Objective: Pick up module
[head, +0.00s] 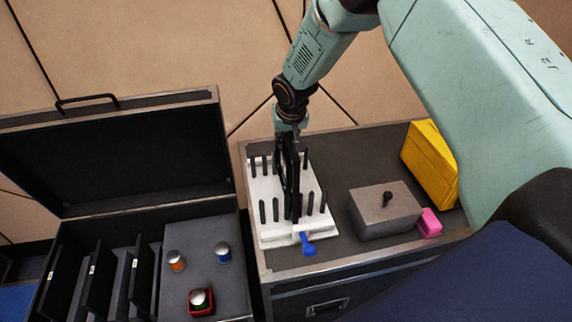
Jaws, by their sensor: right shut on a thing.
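My right gripper (289,160) points down over a white rack (272,231) with upright black posts, on top of a dark cabinet. It is shut on a dark upright piece, seemingly the module (291,188), standing between the two rows of posts. Gripper and piece are both black there, so their border is hard to see. I cannot tell whether the piece touches the rack's base. Several similar black panels (99,278) stand upright in slots in the open case at the left. My left gripper is not in view.
A grey box with a black knob (384,212), a yellow case (430,165) and a pink object (429,223) stand right of the rack. A blue-handled item (308,245) is at its front. The open case (200,234) holds small capped cans and a red holder (200,301).

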